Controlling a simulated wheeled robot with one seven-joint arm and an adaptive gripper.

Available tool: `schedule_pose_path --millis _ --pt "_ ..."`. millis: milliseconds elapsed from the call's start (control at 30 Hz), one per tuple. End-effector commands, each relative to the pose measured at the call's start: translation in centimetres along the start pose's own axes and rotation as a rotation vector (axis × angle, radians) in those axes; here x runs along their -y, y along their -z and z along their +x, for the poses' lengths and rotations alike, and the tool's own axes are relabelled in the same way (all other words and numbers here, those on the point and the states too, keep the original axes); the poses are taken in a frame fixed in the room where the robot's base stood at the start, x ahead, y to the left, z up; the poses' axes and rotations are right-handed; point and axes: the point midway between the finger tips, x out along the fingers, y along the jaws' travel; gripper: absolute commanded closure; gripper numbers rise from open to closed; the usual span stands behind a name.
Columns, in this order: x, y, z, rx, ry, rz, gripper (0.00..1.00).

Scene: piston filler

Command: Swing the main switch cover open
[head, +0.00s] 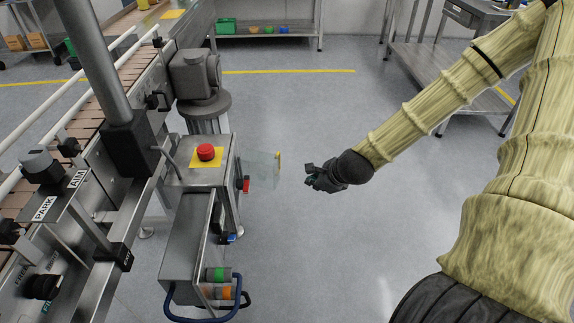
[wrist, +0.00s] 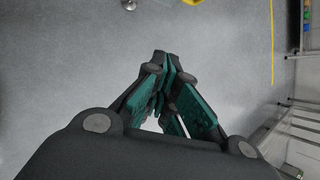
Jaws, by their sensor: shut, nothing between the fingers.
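The main switch cover (head: 262,170) is a clear panel with a yellow strip on its outer edge. In the head view it stands out to the right from the side of the steel control box (head: 222,178). The red main switch (head: 246,184) shows on the box's right side, at the panel's left. My gripper (head: 309,174) is to the right of the cover's yellow edge, with a gap between them in the picture. Its fingers are together and empty, and they also show in the wrist view (wrist: 161,62). The cover cannot be made out in the wrist view.
A red emergency button (head: 206,152) on a yellow plate tops the control box. A blue handle (head: 205,312) sticks out below it. The conveyor (head: 128,75) runs along the left. A steel table (head: 425,62) stands back right. The floor around my gripper is clear.

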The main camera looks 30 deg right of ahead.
Motion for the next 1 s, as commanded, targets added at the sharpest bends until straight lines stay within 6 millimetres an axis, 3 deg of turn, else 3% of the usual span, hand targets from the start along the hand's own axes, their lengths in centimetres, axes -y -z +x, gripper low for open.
schedule_pose_path --millis 200,400,633,1000 --pt "1.8 -2.4 -1.1 0.101 -0.006 0.342 1.0" --pt "2.3 -3.6 -1.6 0.148 -0.024 0.501 1.0" --pt "2.3 -3.7 -1.0 0.154 -0.029 0.532 1.0" --pt "2.3 -4.0 1.5 0.153 -0.028 0.529 1.0"
